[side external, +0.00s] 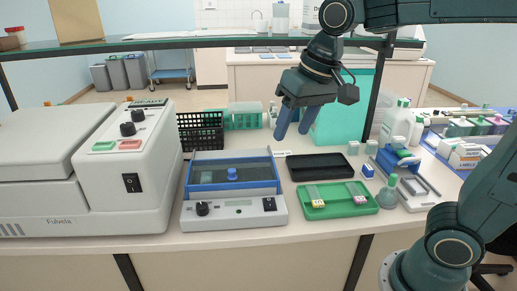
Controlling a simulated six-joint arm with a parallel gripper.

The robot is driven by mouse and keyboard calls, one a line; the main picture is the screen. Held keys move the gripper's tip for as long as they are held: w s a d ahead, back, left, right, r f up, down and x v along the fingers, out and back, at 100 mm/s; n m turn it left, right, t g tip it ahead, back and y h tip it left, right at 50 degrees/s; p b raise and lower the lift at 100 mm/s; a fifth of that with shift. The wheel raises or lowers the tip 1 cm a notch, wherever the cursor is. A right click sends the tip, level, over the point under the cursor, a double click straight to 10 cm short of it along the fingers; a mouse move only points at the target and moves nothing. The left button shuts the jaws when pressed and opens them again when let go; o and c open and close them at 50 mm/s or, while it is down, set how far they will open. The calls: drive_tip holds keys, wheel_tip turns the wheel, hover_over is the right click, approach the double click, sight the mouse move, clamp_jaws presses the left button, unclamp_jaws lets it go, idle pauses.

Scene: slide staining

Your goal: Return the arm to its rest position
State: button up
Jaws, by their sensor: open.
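My gripper (292,118) hangs in the air above the bench, in the upper middle of the side view. Its two blue fingers point down and to the left, and nothing shows between them. My arm reaches in from the right, with its upper link along the top right and its base at the lower right. Below the gripper are a blue-lidded device (232,187) with a knob on top and a black tray (320,167). The fingers are apart from both.
A large white centrifuge-like machine (60,190) fills the left. A green tray (340,212) holds slides with coloured ends. A black basket (200,130), white bottles (398,120) and a teal box (345,115) stand at the back. A glass shelf (200,43) runs above the bench.

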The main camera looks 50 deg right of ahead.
drive_tip(key=s+d+f+n+t, duration=0.1)
drive_tip(key=s+d+f, duration=0.1)
drive_tip(key=s, duration=0.4)
drive_tip(key=s+d+f+n+t, duration=0.1)
drive_tip(key=s+f, duration=0.1)
drive_tip(key=s, duration=0.5)
drive_tip(key=shift+d+n+h, duration=0.3)
drive_tip(key=shift+d+n, duration=0.05)
drive_tip(key=shift+n, duration=0.05)
